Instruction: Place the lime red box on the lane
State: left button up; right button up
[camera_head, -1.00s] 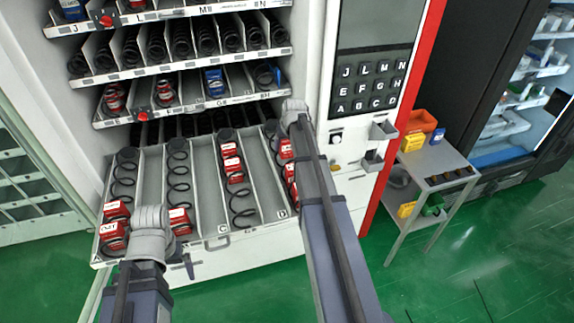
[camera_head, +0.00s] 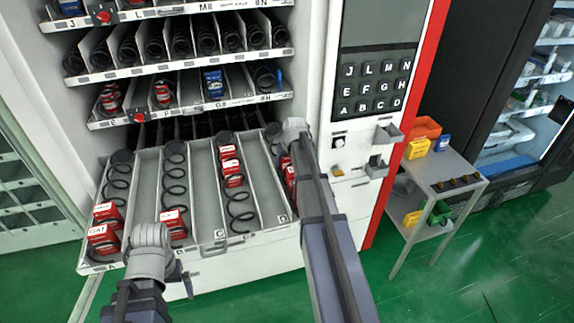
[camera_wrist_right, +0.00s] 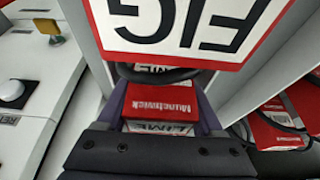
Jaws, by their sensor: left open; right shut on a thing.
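My right gripper (camera_wrist_right: 158,118) is shut on a red and white box (camera_wrist_right: 160,98) marked "Munchwick" and "LIME" in the right wrist view. A larger-looking red-edged FIG box (camera_wrist_right: 180,30) is just beyond it, with a dark coil between them. In the head view my right arm (camera_head: 298,130) reaches over the rightmost lane and hides most of it, including the fingers and held box. The pulled-out tray (camera_head: 215,246) has spiral lanes marked A to D. My left gripper (camera_head: 178,275) is open, low in front of the tray near lanes A and B; its tips are hard to see.
Red boxes stand in lane A (camera_head: 103,238), lane B (camera_head: 174,224) and lane C (camera_head: 232,174). Stocked shelves (camera_head: 190,105) sit above the tray. A keypad panel (camera_head: 373,88) is to the right, and a small grey side table (camera_head: 440,165) stands beyond.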

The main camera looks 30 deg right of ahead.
jog(key=shift+f, duration=0.1)
jog(key=o, duration=1.4)
jog(key=shift+o, duration=0.2)
jog(key=shift+r, duration=0.25)
jog(key=p+v, duration=1.1)
jog(key=shift+s+r, duration=0.3)
jog(key=shift+r, duration=0.05)
jog(key=shift+a, duration=0.1)
